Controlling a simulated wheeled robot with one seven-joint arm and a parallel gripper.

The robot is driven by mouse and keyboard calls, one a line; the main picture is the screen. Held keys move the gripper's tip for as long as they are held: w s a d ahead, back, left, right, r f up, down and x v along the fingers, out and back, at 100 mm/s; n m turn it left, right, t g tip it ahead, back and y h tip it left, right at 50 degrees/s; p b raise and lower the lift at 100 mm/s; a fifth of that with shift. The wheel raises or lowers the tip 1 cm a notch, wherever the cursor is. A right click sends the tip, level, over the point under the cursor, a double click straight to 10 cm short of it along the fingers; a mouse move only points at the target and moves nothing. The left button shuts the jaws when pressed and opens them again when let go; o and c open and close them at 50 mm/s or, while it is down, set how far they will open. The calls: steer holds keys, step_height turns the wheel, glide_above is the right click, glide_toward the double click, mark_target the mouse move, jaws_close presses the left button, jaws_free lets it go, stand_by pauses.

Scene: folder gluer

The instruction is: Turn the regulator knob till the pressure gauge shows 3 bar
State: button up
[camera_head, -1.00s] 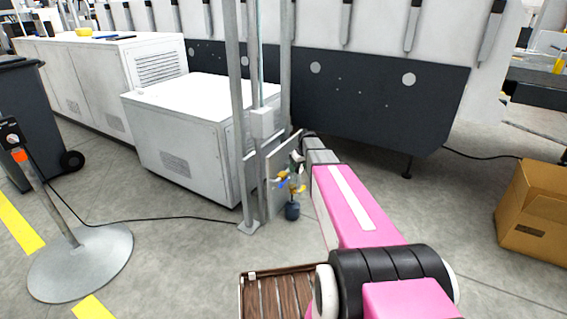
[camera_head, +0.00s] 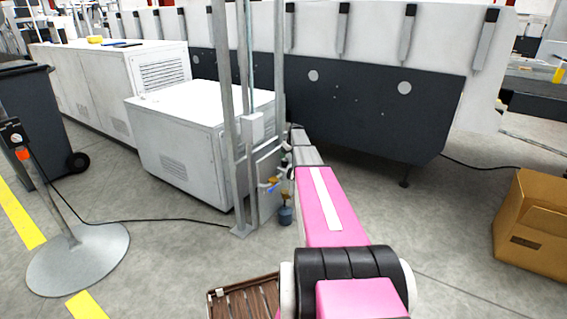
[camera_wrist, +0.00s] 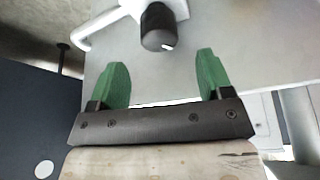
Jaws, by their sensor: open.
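The regulator knob (camera_wrist: 158,27) is black with a white mark and sits on a pale body at the top of the wrist view. My gripper (camera_wrist: 160,75) has two green fingers, spread wide and empty. The knob lies just beyond the fingertips, between their lines, and is not touched. In the head view the regulator assembly, with a blue part (camera_head: 273,184) and a dark bowl (camera_head: 285,215), is mounted on a grey plate (camera_head: 268,197) by the posts. My arm partly hides it. I cannot make out the pressure gauge or its reading.
Upright metal posts (camera_head: 232,110) stand left of my arm, with a white cabinet (camera_head: 180,140) behind them. A long machine with a dark panel (camera_head: 340,100) runs behind. A cardboard box (camera_head: 533,225) is at right. A stand with a round base (camera_head: 78,258) is at left.

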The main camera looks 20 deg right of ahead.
mark_target(285, 160)
steer(key=x, duration=0.7)
steer(key=shift+d, duration=0.15)
steer(key=c, duration=0.9)
